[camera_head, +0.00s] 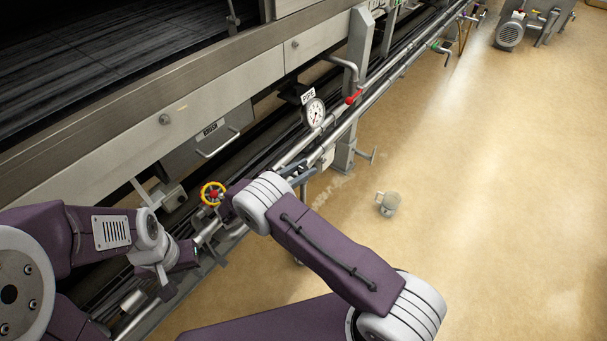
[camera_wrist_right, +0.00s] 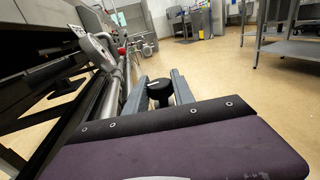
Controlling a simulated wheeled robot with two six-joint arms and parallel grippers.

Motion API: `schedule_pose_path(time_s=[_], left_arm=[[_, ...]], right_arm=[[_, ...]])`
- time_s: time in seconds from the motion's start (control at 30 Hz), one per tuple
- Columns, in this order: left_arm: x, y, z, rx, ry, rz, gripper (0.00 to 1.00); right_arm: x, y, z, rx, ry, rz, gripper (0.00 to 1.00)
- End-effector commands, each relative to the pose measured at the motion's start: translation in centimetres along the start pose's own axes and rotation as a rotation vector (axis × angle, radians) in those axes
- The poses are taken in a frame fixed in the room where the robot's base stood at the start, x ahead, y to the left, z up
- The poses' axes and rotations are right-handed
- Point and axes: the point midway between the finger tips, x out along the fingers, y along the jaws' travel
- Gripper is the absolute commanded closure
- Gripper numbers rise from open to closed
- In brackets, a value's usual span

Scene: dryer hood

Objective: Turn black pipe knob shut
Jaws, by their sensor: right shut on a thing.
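The black pipe knob (camera_wrist_right: 160,92) shows in the right wrist view, standing upright between the two grey fingers of my right gripper (camera_wrist_right: 158,92). That gripper is shut on the knob, with a finger on either side.
The white gauge (camera_head: 314,112), a PIPE label (camera_head: 308,96) and a red-tipped lever (camera_head: 354,97) are further along the pipes. A grey jug (camera_head: 388,203) stands on the open tan floor.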

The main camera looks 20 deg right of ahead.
Motion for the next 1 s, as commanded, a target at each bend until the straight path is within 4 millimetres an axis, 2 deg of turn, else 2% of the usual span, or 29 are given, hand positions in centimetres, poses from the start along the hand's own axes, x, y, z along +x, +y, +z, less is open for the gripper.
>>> schedule_pose_path(time_s=[0.5,0.53,0.6,0.87,1.0], left_arm=[[0.3,0.0,0.0,0.0,0.0,0.0,0.64],[0.3,0.0,0.0,0.0,0.0,0.0,0.64],[0.3,0.0,0.0,0.0,0.0,0.0,0.64],[0.3,0.0,0.0,0.0,0.0,0.0,0.64],[-0.3,0.0,0.0,0.0,0.0,0.0,0.64]], right_arm=[[0.0,0.0,0.0,-0.001,0.0,-0.019,1.0],[0.0,0.0,0.0,-0.001,0.0,-0.019,0.62],[0.0,0.0,0.0,-0.001,0.0,-0.019,0.48],[0.0,0.0,0.0,0.0,-0.001,-0.018,0.48],[0.0,0.0,1.2,0.001,-0.001,-0.018,0.48]])
